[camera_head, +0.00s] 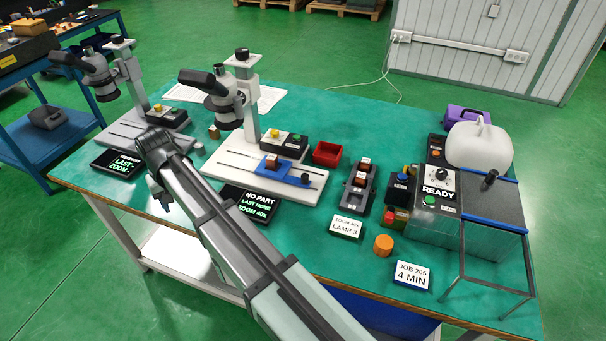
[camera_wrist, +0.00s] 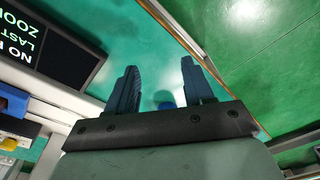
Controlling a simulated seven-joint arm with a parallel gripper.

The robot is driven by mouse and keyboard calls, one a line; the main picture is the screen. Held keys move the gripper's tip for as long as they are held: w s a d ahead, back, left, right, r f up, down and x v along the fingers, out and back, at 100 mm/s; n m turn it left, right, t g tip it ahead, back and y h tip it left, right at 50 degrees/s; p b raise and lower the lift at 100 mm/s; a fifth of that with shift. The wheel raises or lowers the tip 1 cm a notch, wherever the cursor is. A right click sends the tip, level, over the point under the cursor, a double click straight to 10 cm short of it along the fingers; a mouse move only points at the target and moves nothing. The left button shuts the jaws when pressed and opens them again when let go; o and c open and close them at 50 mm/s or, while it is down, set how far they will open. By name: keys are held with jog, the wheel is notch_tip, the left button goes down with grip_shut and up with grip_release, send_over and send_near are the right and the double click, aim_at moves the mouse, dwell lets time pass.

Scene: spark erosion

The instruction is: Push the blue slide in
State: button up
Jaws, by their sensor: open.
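The blue slide (camera_head: 290,173) lies on the white base (camera_head: 238,168) of the right microscope (camera_head: 232,95). It sticks out toward the right end of that base. A small white and red piece and a dark knob show on it. In the wrist view a blue part at the left edge (camera_wrist: 13,101) looks like the slide, mostly cut off. My gripper (camera_head: 162,198) is left of the slide, near the table's front edge and apart from it. In the wrist view its two fingers (camera_wrist: 158,80) are spread over the green tabletop, with a small blue thing partly hidden between them.
The "NO PART" display (camera_head: 250,202) stands in front of the right microscope, close to my arm. A red bin (camera_head: 327,153) and a dark switch stand (camera_head: 359,188) are right of the slide. The left microscope (camera_head: 100,80) stands behind my gripper. Bare tabletop lies around my fingers.

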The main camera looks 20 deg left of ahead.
jog(key=w+d+r+m+h, duration=0.1)
jog(key=w+d+r, duration=0.3)
jog(key=w+d, duration=0.35)
jog(key=w+d+r+m, duration=0.2)
jog(key=w+d+r, duration=0.3)
jog(key=d, duration=0.4)
jog(key=m, duration=0.2)
send_near(305, 175)
jog(key=f, duration=0.9)
jog(key=shift+w+f, duration=0.2)
jog(key=shift+f, duration=0.2)
grip_shut()
